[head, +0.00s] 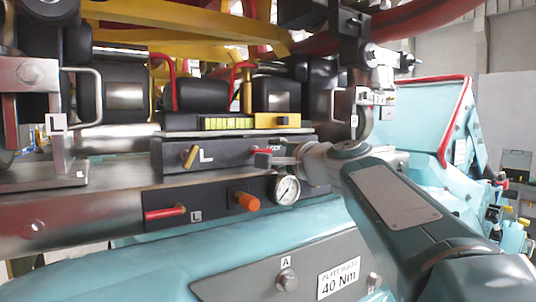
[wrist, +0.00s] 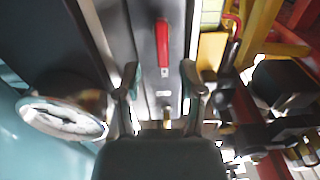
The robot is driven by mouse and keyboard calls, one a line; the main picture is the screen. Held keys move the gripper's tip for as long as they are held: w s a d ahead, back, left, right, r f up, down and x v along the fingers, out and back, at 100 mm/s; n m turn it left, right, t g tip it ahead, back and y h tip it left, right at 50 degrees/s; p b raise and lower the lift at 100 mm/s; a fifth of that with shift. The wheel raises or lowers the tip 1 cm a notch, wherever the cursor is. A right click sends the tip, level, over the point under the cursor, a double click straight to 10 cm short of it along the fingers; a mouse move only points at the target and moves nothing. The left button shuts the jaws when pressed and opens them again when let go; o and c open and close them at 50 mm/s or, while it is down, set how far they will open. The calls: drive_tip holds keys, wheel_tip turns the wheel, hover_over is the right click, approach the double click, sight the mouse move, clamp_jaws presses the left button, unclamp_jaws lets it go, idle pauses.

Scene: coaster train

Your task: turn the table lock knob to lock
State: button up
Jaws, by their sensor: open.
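A red-handled knob (head: 262,152) sits at the right end of a dark panel marked L (head: 205,156). It is small in the head view and I cannot read which way it is turned for lock. In the wrist view the red handle (wrist: 162,43) lies lengthwise, ahead of and between my fingers, with a small white label below it. My gripper (head: 276,155) comes in from the right, close to the red handle. In the wrist view my gripper (wrist: 161,75) is open, with a finger on each side of the panel strip. Contact with the handle cannot be told.
A yellow-tipped knob (head: 189,157) is on the same panel. Below are an orange knob (head: 247,201), a red lever (head: 165,213) and a round gauge (head: 286,190) close under my gripper. A yellow-green strip (head: 229,123) runs above. Red bent rods stand behind.

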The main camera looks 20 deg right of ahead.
drive_tip(key=v, duration=0.8)
drive_tip(key=shift+s, duration=0.4)
drive_tip(key=shift+d, duration=0.1)
